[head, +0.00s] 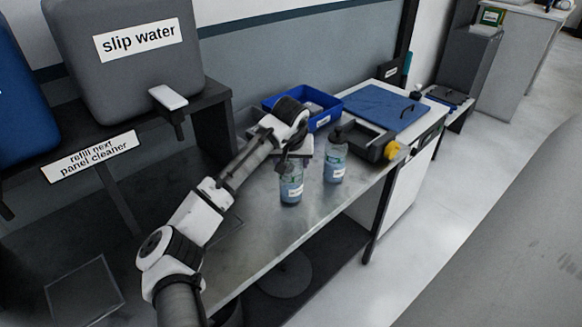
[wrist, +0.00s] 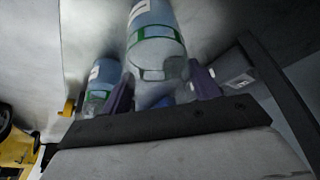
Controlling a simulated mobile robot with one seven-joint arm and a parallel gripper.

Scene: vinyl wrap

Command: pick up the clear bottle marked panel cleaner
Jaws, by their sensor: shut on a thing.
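Two clear bottles with bluish contents and dark tops are at the worktable. The nearer bottle (head: 291,184) is under my gripper (head: 290,163), which is shut on its upper part. In the wrist view this bottle (wrist: 156,42), with a green-edged label, is between the two fingers of my gripper (wrist: 163,88). The other bottle (head: 336,164) stands upright to the right, apart from it; in the wrist view a bottle (wrist: 103,82) shows at the left. The label words are too small to read. I cannot tell whether the held bottle touches the table.
The grey metal tabletop (head: 262,238) is clear in front of the bottles. A blue bin (head: 327,105) and a dark device with a yellow knob (head: 391,150) are behind and right. The slip water tank (head: 130,55) is on the left shelf.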

